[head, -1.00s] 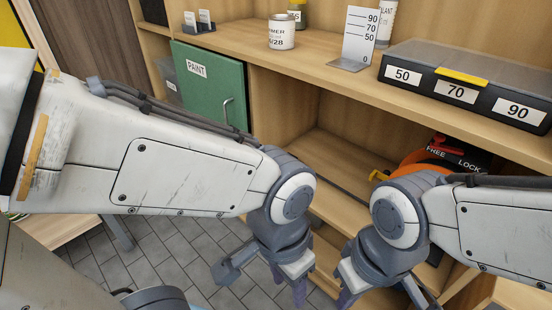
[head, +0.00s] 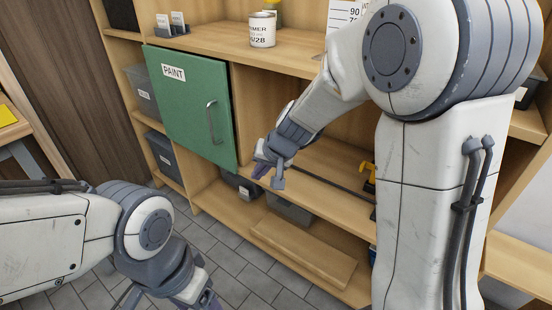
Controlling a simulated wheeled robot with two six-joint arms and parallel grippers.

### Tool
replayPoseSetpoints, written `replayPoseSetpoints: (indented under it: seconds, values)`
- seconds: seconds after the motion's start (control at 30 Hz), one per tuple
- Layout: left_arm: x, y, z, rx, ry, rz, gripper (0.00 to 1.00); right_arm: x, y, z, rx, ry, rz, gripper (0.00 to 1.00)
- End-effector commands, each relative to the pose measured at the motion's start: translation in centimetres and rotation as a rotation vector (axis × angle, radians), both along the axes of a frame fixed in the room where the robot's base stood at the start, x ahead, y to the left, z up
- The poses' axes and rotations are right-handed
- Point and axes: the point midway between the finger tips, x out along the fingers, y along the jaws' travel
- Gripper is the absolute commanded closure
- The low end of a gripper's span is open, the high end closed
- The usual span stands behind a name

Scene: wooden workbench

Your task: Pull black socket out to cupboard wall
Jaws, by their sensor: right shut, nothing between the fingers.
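I cannot make out a black socket for certain. A dark thin strip (head: 325,185) runs along the cupboard's middle shelf toward a yellow part (head: 368,179), which is mostly hidden behind my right arm. My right gripper (head: 268,175) is shut and empty, in front of the shelf at the left of the open bay, near the green door's edge. My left gripper (head: 203,294) hangs low over the floor at the bottom of the picture. Its fingers are partly cut off, so its opening is unclear.
The green door (head: 190,115) marked PAINT stands left of the open bay. Grey bins (head: 290,207) sit on the lower shelf. A can (head: 262,30) and a number card (head: 343,14) stand on the top. The tiled floor (head: 235,262) is clear in front.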

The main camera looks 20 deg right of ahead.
Motion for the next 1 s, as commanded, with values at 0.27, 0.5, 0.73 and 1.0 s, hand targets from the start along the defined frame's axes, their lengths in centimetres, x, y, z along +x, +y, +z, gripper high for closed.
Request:
replayPoseSetpoints:
  seconds: [0.27, 0.5, 0.73, 1.0]
  values:
    - [0.0, 0.0, -1.0, 0.000, 0.000, 0.000, 0.25, 7.3, -14.6, -3.7, -0.002, -0.089, -0.447, 1.00]
    - [0.0, 0.0, -2.1, 0.000, 0.000, 0.000, 0.25, 9.0, -15.5, -6.0, -0.004, -0.094, -0.475, 1.00]
    - [0.0, 0.0, -3.5, 0.000, 0.000, 0.000, 0.25, 11.9, -15.5, -10.1, -0.004, -0.093, -0.473, 1.00]
    - [0.0, 0.0, -1.3, -0.001, -0.001, 0.000, 0.25, 15.2, -14.0, -11.2, -0.004, -0.094, -0.469, 1.00]
